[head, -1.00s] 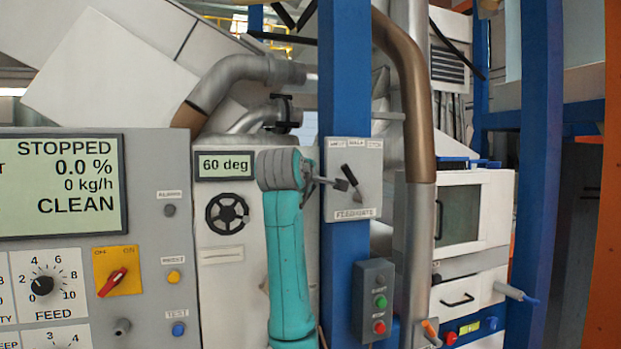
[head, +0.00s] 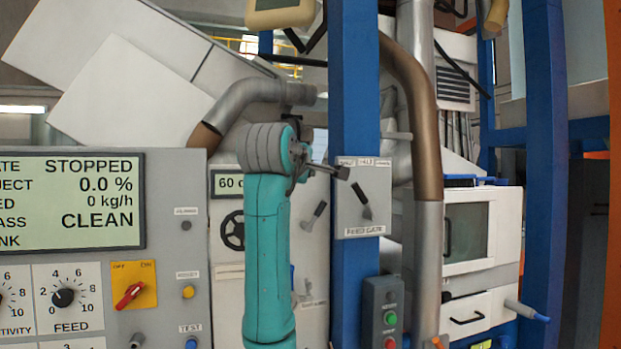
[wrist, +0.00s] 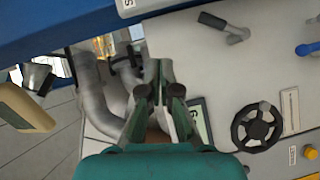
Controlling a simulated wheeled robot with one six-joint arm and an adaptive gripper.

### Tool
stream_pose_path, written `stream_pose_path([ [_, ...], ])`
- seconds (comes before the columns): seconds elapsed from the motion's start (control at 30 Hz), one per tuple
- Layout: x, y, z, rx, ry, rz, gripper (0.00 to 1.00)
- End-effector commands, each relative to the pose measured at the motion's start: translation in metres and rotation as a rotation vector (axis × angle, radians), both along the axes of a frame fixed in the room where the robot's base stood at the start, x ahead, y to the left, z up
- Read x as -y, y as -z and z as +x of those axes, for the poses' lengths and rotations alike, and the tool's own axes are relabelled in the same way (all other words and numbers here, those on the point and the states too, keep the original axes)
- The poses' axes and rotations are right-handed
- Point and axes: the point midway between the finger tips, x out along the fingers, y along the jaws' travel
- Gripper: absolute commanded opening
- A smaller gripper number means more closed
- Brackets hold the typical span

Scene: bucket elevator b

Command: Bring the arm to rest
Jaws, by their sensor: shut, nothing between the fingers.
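My teal arm stands upright in the middle of the head view with its grey wrist folded over at the top. My gripper (head: 342,172) points right, its fingers closed and empty. In the picture it overlaps the edge of the blue post, just above and left of the black feed gate lever (head: 362,201); it is not holding the lever. In the wrist view my gripper (wrist: 159,72) shows both fingers together with nothing between them. The pale machine panel and grey pipes lie beyond it.
A blue post (head: 354,100) stands close to my gripper. The control panel (head: 166,270), reading STOPPED and CLEAN, is at left. A black handwheel (wrist: 257,127) and another lever (wrist: 222,26) are on the pale panel. A brown and grey pipe (head: 427,150) rises at right.

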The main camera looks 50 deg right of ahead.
Motion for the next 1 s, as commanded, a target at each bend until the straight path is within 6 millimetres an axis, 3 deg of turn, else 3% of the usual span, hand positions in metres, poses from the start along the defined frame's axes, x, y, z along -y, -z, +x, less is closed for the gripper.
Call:
stream_pose_path([
  [0.8, -0.007, -0.003, -0.004, 0.000, 0.000, 0.000, 0.00],
  [0.93, -0.008, 0.014, 0.007, -0.003, -0.014, -0.004, 0.00],
  [1.0, -0.009, 0.033, 0.019, -0.003, -0.030, -0.009, 0.00],
])
